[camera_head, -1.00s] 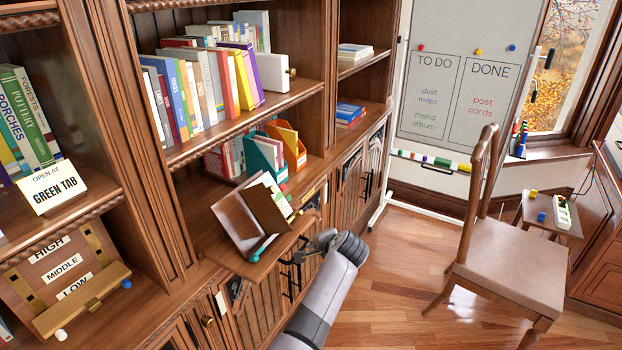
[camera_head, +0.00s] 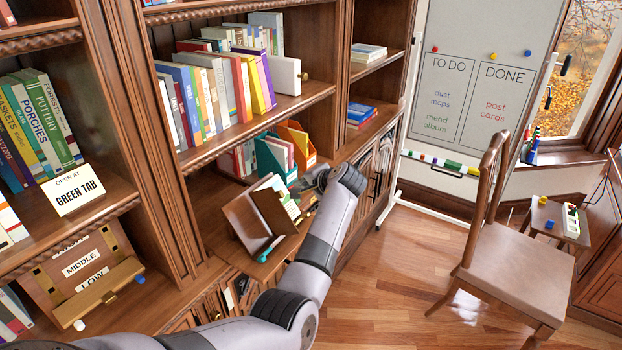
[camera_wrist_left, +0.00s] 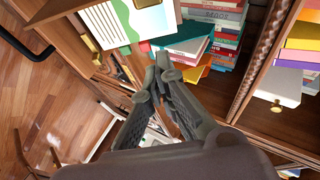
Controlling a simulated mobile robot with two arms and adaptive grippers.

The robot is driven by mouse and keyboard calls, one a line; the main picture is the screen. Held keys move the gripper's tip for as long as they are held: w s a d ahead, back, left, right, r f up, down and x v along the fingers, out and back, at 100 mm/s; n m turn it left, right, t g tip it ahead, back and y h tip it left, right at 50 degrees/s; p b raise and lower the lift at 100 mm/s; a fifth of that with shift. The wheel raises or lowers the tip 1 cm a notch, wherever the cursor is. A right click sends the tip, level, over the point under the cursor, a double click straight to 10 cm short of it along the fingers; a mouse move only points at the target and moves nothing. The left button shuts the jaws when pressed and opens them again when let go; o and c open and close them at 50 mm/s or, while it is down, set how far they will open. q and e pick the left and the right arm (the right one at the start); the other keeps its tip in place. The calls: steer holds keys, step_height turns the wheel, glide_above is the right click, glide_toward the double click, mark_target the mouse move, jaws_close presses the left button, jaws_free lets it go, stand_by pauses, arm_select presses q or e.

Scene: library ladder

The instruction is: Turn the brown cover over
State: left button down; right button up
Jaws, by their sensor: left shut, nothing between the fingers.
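The brown cover (camera_head: 270,211) stands tilted and partly raised on an open book on the small stand (camera_head: 241,226) at the bookcase. Pages (camera_head: 285,192) with a green and blue pattern show behind it. They also show large at the top of the left wrist view (camera_wrist_left: 125,22). My left gripper (camera_head: 312,181) is just right of the pages, apart from the cover in the head view. In the left wrist view its fingertips (camera_wrist_left: 163,64) are together and empty, just below the page edge. My right gripper is in no view.
A teal folder (camera_head: 272,158) and an orange folder (camera_head: 297,143) stand on the shelf just behind my left gripper. A teal-ended rod (camera_head: 268,248) lies at the stand's front. A chair (camera_head: 515,265) stands on the floor to the right.

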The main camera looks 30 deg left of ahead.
arm_select(q)
steer(key=s+p, duration=0.2)
steer(key=s+a+p, duration=0.1)
steer(key=shift+s+a+f, duration=0.1)
steer(key=shift+s+f, duration=0.2)
steer(key=shift+f, duration=0.05)
stand_by(0.3)
